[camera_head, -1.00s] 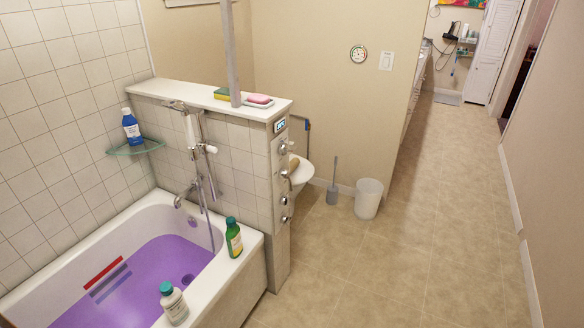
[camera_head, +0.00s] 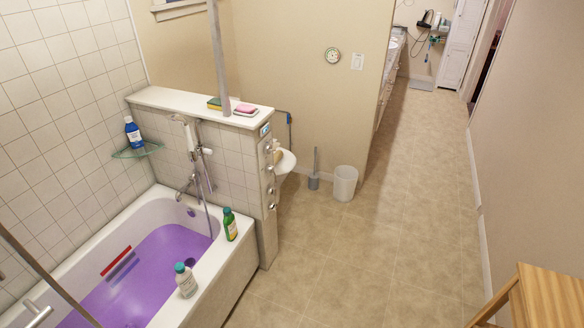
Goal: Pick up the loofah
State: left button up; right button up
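I cannot make out a loofah for certain in this view. A yellow and green sponge (camera_head: 214,103) lies on the white ledge (camera_head: 165,97) of the tiled half wall. A pink bar (camera_head: 246,108) lies on a small dish to its right. A small tan thing (camera_head: 276,148) shows at the white basin (camera_head: 285,162) behind the wall, partly hidden and too small to identify. Neither of my grippers is in view.
The bathtub (camera_head: 235,256) holds purple water; a green bottle (camera_head: 229,224) and a white bottle (camera_head: 186,280) stand on its rim. A blue bottle (camera_head: 132,131) is on the glass corner shelf. A white bin (camera_head: 345,183) and wooden furniture (camera_head: 552,295) flank clear floor (camera_head: 400,220).

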aim_at(279, 155)
jog(key=u, duration=0.6)
jog(key=k, duration=0.15)
jog(key=z, duration=1.4)
jog(key=i, duration=3.45)
jog(key=u, duration=1.35)
jog(key=i, duration=0.95)
jog(key=u, duration=1)
